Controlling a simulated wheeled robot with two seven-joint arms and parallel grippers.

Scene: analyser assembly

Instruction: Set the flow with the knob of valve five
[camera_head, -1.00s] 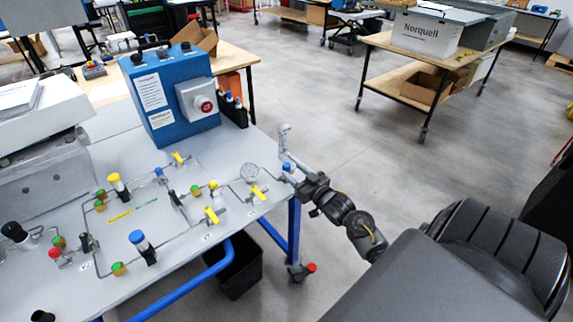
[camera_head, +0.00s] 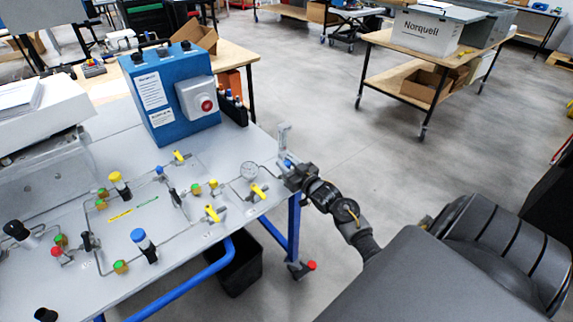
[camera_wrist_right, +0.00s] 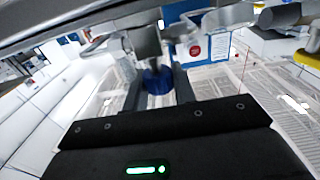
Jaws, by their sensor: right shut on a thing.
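A blue knob (camera_head: 289,163) sits at the right end of the grey panel, below a clear upright flow tube (camera_head: 284,136). The knob also shows in the right wrist view (camera_wrist_right: 157,80), between the two dark fingers. My right gripper (camera_head: 291,168) is shut on this knob and hides much of it in the head view. I cannot read a number there, so I cannot tell whether it is valve five. My left gripper is not in view.
A blue box with a red button (camera_head: 207,105) stands behind.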

